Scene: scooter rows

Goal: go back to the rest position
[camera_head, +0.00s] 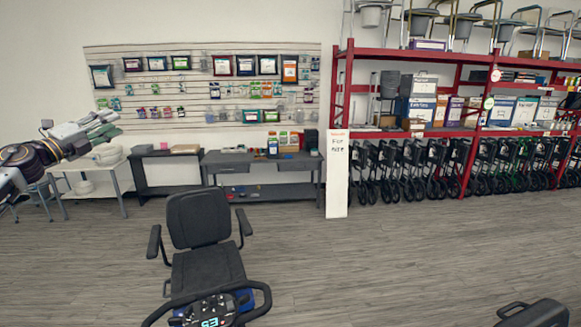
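My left gripper (112,127) is raised at the left edge of the head view, its grey-green fingers pointing right. The fingers lie close together from this angle, and I cannot tell whether they are open or shut. No object shows in them. My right gripper is not in view.
A black scooter seat (198,218) with armrests and a tiller (210,308) stands in front. A dark scooter part (535,313) shows at bottom right. Grey tables (262,165), a "for hire" sign (337,175) and red racks (460,132) line the wall. The middle floor is clear.

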